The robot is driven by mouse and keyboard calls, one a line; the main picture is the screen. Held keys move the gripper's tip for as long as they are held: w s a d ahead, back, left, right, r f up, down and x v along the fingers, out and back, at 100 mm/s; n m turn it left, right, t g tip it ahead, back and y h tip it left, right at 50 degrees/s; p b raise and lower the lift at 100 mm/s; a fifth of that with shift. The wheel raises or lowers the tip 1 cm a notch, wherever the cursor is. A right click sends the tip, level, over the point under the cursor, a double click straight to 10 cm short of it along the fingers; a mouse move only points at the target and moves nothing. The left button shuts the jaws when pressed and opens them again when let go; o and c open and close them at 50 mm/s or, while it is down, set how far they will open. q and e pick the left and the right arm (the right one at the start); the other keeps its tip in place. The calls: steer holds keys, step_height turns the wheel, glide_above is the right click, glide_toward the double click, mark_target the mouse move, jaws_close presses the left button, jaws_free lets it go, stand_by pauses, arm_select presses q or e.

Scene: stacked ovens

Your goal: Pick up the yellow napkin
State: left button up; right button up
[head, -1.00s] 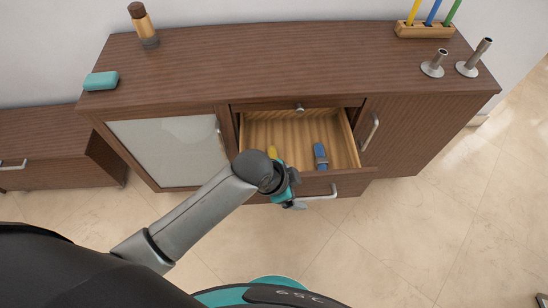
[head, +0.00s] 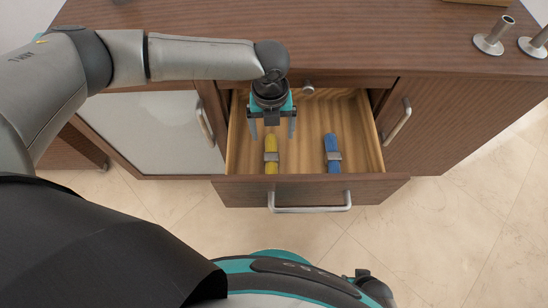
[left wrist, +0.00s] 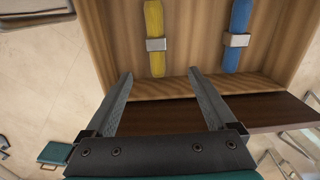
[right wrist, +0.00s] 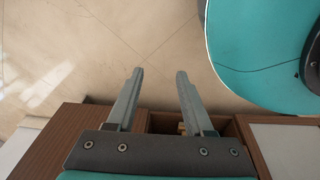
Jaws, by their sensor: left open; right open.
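The yellow napkin (head: 271,148) lies rolled in a metal ring inside the open drawer (head: 310,190), on its left side in the head view. It also shows in the left wrist view (left wrist: 154,18), beyond the fingertips. My left gripper (head: 272,132) is open and empty, with its fingers pointing down above the drawer near the yellow napkin. In the left wrist view the open fingers (left wrist: 158,74) are apart from the napkin. My right gripper (right wrist: 160,72) is open and empty; its view shows floor and part of a cabinet.
A blue napkin (head: 332,150) in a metal ring lies right of the yellow one in the drawer. The drawer front has a metal handle (head: 310,208). Metal holders (head: 492,38) stand on the cabinet top (head: 400,35). The floor in front is clear.

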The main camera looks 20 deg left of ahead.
mark_target(271, 156)
arm_select(q)
steer(key=shift+w+a+f+b, duration=0.1)
steer(key=shift+a+f+b, duration=0.2)
steer(key=shift+f, duration=0.5)
steer(key=shift+w+a+f+b, duration=0.15)
steer(key=shift+f+b, duration=0.3)
steer(key=shift+f, duration=0.3)
steer(key=shift+w+a+f+b, duration=0.1)
steer(key=shift+f+b, duration=0.25)
steer(key=shift+f, duration=0.45)
steer(key=shift+f+b, duration=0.7)
steer(key=shift+f, duration=0.8)
steer(key=shift+f+b, duration=0.7)
steer(key=shift+f, duration=0.75)
steer(key=shift+d+f+b, duration=0.1)
steer(key=shift+f+b, duration=0.4)
steer(key=shift+f, duration=0.2)
step_height(271, 156, down, 3)
steer(key=shift+d+r+b, duration=0.1)
steer(key=shift+d+b, duration=0.05)
steer(key=shift+b, duration=0.75)
steer(key=shift+f, duration=0.5)
arm_select(e)
steer(key=w+a+r+t, duration=0.1)
steer(key=w+a+r, duration=0.3)
steer(key=w+r, duration=0.5)
step_height(271, 156, up, 4)
steer(key=shift+w+a+f+y, duration=0.1)
steer(key=shift+w+a+y, duration=0.05)
steer(key=shift+a+y, duration=0.2)
